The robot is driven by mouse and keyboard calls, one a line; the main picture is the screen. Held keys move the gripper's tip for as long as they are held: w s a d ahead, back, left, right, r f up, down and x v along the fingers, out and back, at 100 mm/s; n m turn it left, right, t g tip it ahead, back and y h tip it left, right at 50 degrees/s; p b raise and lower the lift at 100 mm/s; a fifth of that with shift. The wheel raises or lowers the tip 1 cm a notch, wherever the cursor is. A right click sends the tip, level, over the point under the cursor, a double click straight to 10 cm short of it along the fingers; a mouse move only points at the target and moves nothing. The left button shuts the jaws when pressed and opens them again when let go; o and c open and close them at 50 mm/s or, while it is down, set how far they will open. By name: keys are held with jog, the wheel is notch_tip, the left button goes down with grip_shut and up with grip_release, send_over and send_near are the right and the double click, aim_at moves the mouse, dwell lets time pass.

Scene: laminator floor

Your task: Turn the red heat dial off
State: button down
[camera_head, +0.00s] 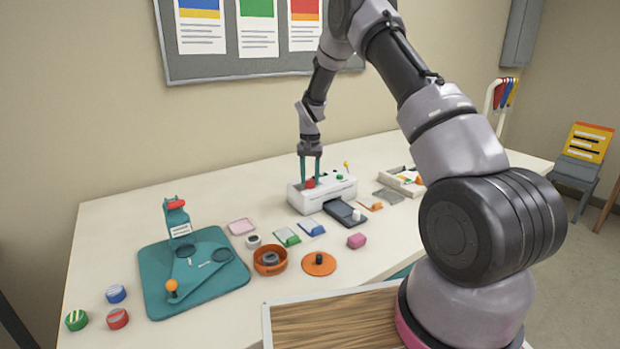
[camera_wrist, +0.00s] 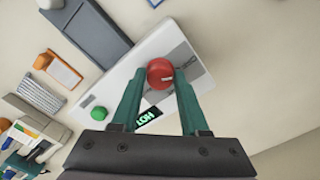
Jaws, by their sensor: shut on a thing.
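The red heat dial (camera_head: 310,184) is on top of the white laminator (camera_head: 333,194), near its left end. In the wrist view the dial (camera_wrist: 160,73) is round and red with a pale mark on its edge. My gripper (camera_head: 310,181) points down from above, with its two green fingers on either side of the dial. The fingertips (camera_wrist: 160,70) are shut on the dial in the wrist view. A small dark display (camera_wrist: 148,115) beside the dial shows green letters that look like HOT, partly hidden by a finger. A green button (camera_wrist: 99,113) sits further along the laminator.
A dark tray (camera_head: 345,213) sticks out at the laminator's front. A teal mat (camera_head: 160,270), an orange bowl (camera_head: 270,270) and several small round items are at left. A white tray (camera_head: 395,175) stands at right.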

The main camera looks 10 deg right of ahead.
aim_at(310, 180)
jog(key=shift+c, duration=2.1)
grip_release()
jog(key=shift+r, duration=0.1)
notch_tip(310, 180, up, 11)
jog(key=shift+f, duration=0.2)
